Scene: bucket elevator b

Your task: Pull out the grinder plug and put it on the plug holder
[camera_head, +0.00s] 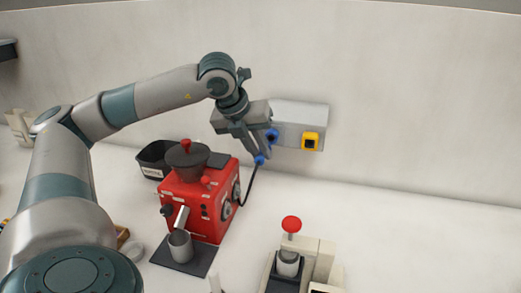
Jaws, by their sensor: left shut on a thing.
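The red grinder (203,208) stands on the white worktop with a dark hopper on top. A black cord runs from its right side up to the blue grinder plug (260,160). My left gripper (258,150) points down and is shut on this plug, hiding part of it. The plug is just below and left of a blue socket (272,136) on the grey wall box (300,113); it looks apart from the socket. A yellow socket (310,142) is to the right on the same box. I cannot pick out the plug holder. My right gripper is not in view.
A grey cup (180,246) stands on a dark mat (200,262) in front of the grinder. A black bin (154,159) is behind left. A pale device with a red knob (291,224) stands at the front. The right side of the worktop is clear.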

